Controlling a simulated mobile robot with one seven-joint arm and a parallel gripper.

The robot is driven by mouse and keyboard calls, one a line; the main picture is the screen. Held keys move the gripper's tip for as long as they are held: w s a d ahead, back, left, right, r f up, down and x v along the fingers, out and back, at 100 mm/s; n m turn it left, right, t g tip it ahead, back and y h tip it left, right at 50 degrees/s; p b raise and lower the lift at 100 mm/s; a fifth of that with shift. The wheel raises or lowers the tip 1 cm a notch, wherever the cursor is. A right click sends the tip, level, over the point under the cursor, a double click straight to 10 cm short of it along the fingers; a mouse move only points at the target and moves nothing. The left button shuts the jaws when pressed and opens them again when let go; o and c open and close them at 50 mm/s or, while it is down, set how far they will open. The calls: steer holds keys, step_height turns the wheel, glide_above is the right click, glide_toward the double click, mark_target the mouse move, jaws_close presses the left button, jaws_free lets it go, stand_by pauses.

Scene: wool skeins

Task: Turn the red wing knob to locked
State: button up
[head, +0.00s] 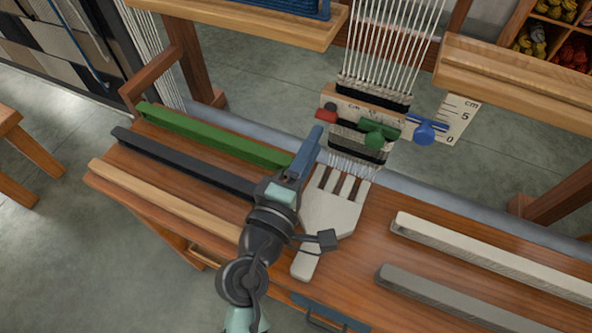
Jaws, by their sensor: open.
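The red wing knob (327,113) sits at the left end of a wooden strip on the upright loom frame. Its wing is partly seen, and I cannot tell its exact angle. A green wing knob (378,137) and a blue wing knob (425,130) sit to its right. My gripper (317,133) has blue fingers that reach up toward the red knob from below left. It is open and appears to hold nothing. The gap between the fingers is hard to see from here, and I cannot tell how far the tips are from the knob.
A pale beater comb (332,215) lies on the wooden bench beside my arm. Green (210,137), black (180,160) and tan (165,197) bars lie left; cream (480,250) and grey (450,298) bars lie right. A centimetre scale (455,118) stands behind the blue knob.

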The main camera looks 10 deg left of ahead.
steer(key=v, duration=0.7)
stand_by(0.4)
